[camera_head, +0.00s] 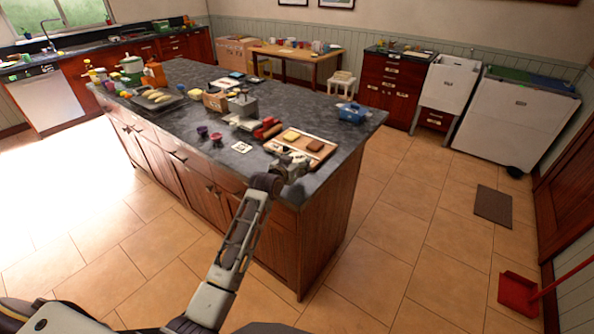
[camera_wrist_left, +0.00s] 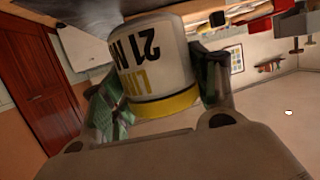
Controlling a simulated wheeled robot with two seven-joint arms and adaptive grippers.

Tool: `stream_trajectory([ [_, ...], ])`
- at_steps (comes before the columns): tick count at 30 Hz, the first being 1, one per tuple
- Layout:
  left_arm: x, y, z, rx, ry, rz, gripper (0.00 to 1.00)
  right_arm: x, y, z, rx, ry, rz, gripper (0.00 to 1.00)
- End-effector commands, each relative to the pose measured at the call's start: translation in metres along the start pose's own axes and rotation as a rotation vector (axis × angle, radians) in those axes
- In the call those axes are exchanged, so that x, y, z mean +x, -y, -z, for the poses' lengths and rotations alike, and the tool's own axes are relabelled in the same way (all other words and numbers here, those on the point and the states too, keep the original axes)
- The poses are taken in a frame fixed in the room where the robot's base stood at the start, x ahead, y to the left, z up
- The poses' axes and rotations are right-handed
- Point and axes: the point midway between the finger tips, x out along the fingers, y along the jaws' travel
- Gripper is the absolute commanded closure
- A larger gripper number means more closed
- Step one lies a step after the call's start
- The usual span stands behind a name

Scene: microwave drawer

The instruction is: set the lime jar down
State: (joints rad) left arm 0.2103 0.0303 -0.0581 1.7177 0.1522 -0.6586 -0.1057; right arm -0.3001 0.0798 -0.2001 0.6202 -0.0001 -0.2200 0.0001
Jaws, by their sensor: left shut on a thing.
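The lime jar (camera_wrist_left: 158,62) fills the upper middle of the left wrist view. It is whitish with a yellow band and dark printed letters, and it looks upside down in that view. My left gripper (camera_wrist_left: 160,95) is shut on it, with one finger on each side. In the head view my left gripper (camera_head: 291,168) is at the near right corner of the dark island counter (camera_head: 335,160). The jar is too small there to make out clearly. I cannot tell whether it touches the counter. My right gripper is not in view.
A wooden board (camera_head: 303,146) with food on it lies just behind my left gripper. A white card (camera_head: 241,147) and red cups (camera_head: 216,138) are to its left. A blue item (camera_head: 352,112) stands further back. Bare counter lies between the board and the blue item.

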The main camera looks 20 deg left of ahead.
Motion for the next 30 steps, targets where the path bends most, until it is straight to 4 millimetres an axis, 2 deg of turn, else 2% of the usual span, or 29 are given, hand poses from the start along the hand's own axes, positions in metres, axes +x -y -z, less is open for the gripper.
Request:
stream_trajectory([
  [7,0.001,0.0,-0.004,-0.001,-0.001,0.0,0.69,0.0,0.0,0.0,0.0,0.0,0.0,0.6],
  [18,0.01,0.0,-0.034,0.0,-0.001,0.0,0.69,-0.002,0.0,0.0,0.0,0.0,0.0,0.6],
  [30,0.011,0.0,-0.037,0.0,-0.001,0.0,0.69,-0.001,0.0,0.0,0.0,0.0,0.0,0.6],
])
